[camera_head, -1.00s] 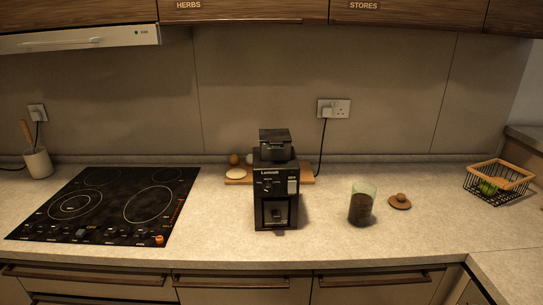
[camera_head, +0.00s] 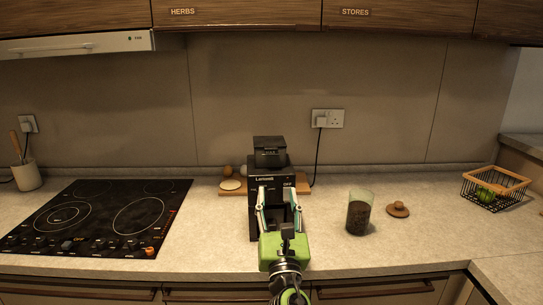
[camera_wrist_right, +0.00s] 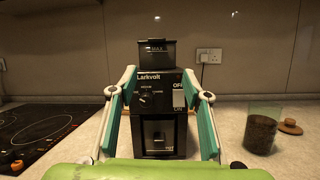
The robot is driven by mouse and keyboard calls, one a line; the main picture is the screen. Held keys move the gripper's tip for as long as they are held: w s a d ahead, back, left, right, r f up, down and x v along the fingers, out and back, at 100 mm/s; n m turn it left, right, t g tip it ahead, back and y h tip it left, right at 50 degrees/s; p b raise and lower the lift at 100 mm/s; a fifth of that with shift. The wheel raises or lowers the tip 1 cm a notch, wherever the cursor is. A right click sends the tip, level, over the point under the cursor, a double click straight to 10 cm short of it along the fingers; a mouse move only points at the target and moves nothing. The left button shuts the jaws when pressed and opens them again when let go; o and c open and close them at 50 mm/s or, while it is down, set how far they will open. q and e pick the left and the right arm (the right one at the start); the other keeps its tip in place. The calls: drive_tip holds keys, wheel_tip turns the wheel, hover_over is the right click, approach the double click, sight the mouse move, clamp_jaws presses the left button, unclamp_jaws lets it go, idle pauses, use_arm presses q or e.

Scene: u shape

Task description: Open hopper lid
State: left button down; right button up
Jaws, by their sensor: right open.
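A black coffee grinder (camera_head: 254,215) stands on the counter, with its front panel facing me and a switch marked OFF and ON. Its dark hopper (camera_head: 270,158) is on top, with the hopper lid (camera_head: 268,142) lying flat over it; the lid looks shut. In the wrist view the hopper (camera_wrist_right: 156,55) shows a MAX mark, and the lid (camera_wrist_right: 152,41) is a thin dark top. My right gripper (camera_head: 277,189) is open and empty in front of the grinder, its fingers either side of the front panel, below the hopper. I cannot tell whether they touch it. My left gripper is not in view.
A glass jar of dark beans (camera_head: 359,215) stands right of the grinder, with a round wooden lid (camera_head: 398,210) beside it. A wooden board (camera_head: 235,190) with eggs lies behind. A black hob (camera_head: 95,220) is left. A wire basket (camera_head: 495,188) is far right.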

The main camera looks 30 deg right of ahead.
drive_tip(key=r+n, duration=0.1)
drive_tip(key=p, duration=0.3)
approach(270, 142)
drive_tip(key=shift+w+d+r, duration=0.25)
drive_tip(key=shift+w+r, duration=0.25)
drive_tip(key=shift+r, duration=0.1)
drive_tip(key=shift+w+d+r, duration=0.3)
drive_tip(key=shift+w+r, duration=0.2)
drive_tip(key=shift+r, duration=0.1)
clamp_jaws()
drive_tip(key=shift+r, duration=0.1)
